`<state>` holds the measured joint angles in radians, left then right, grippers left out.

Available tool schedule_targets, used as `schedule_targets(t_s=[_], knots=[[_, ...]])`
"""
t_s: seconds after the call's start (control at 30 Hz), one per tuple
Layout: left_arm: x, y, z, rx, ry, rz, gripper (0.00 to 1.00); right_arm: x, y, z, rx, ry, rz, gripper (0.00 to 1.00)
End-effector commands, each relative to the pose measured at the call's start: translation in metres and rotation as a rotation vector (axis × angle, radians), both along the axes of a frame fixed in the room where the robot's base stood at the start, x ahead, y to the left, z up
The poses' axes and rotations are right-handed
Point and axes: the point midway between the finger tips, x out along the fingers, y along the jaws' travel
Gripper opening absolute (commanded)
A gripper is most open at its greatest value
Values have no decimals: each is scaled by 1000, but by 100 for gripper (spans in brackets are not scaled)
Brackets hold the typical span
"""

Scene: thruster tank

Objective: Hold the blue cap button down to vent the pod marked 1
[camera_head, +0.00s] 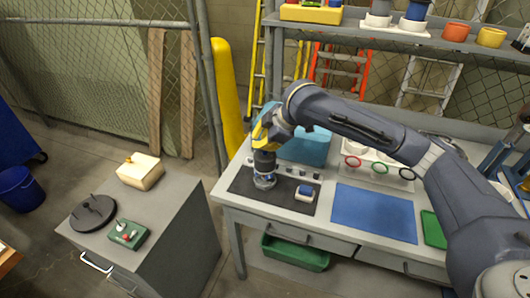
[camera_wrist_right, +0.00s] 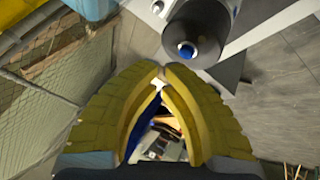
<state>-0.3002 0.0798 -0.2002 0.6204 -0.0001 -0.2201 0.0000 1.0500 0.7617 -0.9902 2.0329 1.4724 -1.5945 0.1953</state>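The right gripper (camera_head: 264,142) has yellow fingers and hangs at the top of a dark grey cylindrical pod (camera_head: 264,161) on the black mat (camera_head: 240,185). In the right wrist view, the finger tips (camera_wrist_right: 162,73) meet with nothing between them. The blue cap button (camera_wrist_right: 187,50) stands in the round end of the dark pod (camera_wrist_right: 194,30), just beyond and right of the tips. I cannot tell whether the tips touch the pod or button. No number 1 is legible. The left gripper is not in view.
A small blue-topped block (camera_head: 305,192) and several small pieces lie right of the pod. A blue mat (camera_head: 374,213) and rings stand further right. A grey cabinet (camera_head: 165,235) with a green box (camera_head: 129,234) is at left. My right arm crosses above the table.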

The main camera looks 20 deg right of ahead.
Motion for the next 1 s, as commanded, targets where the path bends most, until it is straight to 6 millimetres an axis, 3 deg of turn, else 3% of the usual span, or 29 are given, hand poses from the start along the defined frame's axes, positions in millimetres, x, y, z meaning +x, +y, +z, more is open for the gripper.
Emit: schedule_targets(t_s=[1.0], knots=[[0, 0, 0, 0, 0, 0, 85, 0, 0, -8, 0, -1, 0, 0]])
